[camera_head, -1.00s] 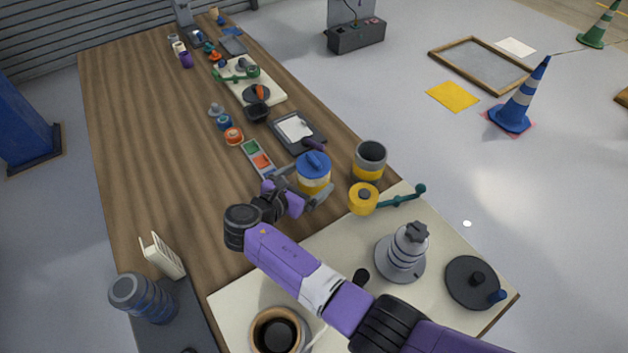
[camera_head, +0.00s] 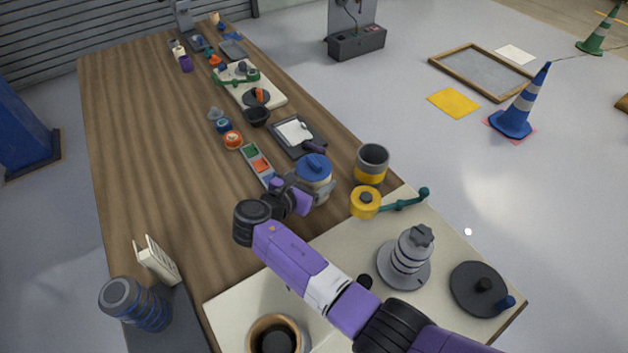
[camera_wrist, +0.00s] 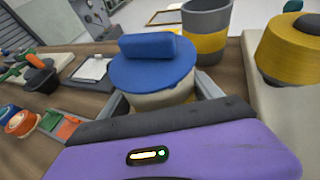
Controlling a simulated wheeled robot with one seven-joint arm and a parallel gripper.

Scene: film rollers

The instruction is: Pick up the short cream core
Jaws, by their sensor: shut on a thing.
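The short cream core (camera_head: 314,187) stands near the table's right edge, just beyond the cream board. A round blue disc with a raised blue block tops it. In the wrist view the cream body of the core (camera_wrist: 163,98) shows below the wide blue disc. My gripper (camera_head: 307,190) is shut on this cream body, with one finger on each side. In the wrist view the fingers of my gripper (camera_wrist: 164,102) show left and right under the disc. The core looks upright, and its base is hidden, so I cannot tell whether it touches the table.
A grey and yellow cup (camera_head: 372,163) and a yellow roller with a teal handle (camera_head: 365,203) stand close on the right. The table's left middle is clear.

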